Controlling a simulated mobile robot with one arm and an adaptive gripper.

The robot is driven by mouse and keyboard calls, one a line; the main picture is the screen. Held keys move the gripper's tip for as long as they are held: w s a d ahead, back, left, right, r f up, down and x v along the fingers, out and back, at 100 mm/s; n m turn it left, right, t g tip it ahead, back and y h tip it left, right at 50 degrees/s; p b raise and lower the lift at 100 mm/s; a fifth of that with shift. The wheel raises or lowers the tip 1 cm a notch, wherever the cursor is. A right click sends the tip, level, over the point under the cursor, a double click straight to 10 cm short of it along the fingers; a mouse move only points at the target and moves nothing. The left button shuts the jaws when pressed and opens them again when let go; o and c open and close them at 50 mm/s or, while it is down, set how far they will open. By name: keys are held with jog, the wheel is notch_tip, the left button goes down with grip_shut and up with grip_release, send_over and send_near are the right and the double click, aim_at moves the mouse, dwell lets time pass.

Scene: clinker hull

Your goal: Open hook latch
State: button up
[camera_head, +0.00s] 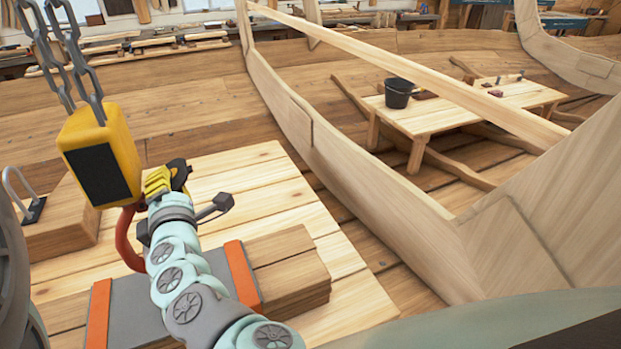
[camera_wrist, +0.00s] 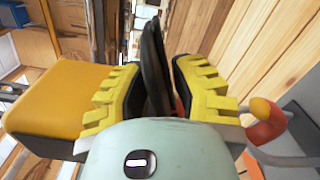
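A yellow hoist block (camera_head: 101,155) with a black face hangs on grey chains at the left of the head view; its yellow side (camera_wrist: 60,98) fills the left of the wrist view. A red hook (camera_head: 126,242) curves down below it, partly hidden by my arm. My gripper (camera_head: 166,178) is right beside the block and the hook. In the wrist view its yellow toothed fingers (camera_wrist: 155,95) stand apart. A dark narrow piece (camera_wrist: 152,55) shows between them; I cannot tell whether it is the latch or whether they touch it. An orange part (camera_wrist: 264,122) shows at right.
Below the hook, stacked planks (camera_head: 290,272) carry a grey strap (camera_head: 140,312) with orange edges on a pale wooden platform (camera_head: 265,190). The pale hull frame (camera_head: 370,190) stands to the right. A low table (camera_head: 440,115) with a black bucket (camera_head: 398,92) is beyond.

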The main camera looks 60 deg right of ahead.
jog(key=shift+o, duration=1.2)
jog(key=shift+f, duration=0.1)
